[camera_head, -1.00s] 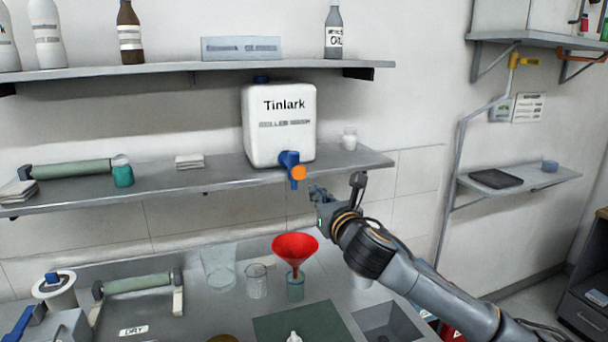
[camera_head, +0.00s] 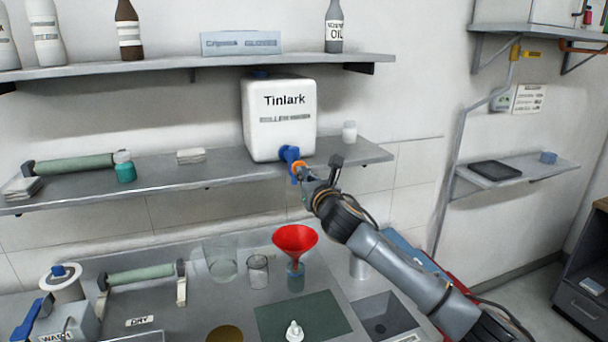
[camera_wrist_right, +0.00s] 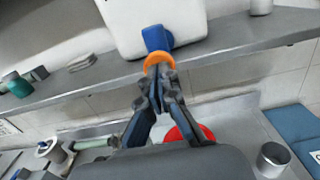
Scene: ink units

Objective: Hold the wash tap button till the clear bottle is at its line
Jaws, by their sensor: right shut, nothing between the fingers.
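The white Tinlark wash container (camera_head: 280,130) stands on the middle shelf. Its blue tap (camera_head: 288,153) overhangs the shelf edge and carries an orange button (camera_head: 298,168). My right gripper (camera_head: 305,174) is shut and empty, with its fingertips at the button. In the right wrist view the closed fingertips (camera_wrist_right: 160,70) meet or nearly meet the orange button (camera_wrist_right: 158,61); firm contact is hard to tell. The clear bottle (camera_head: 296,278) stands on the bench below, with a red funnel (camera_head: 295,239) in its neck. Its line and liquid level are too small to read. My left gripper is out of view.
A glass beaker (camera_head: 258,271) and a larger clear vessel (camera_head: 222,262) stand left of the bottle. A green mat (camera_head: 325,312) lies in front, with a sink (camera_head: 383,315) to its right. A small white jar (camera_head: 349,131) stands on the shelf right of the container.

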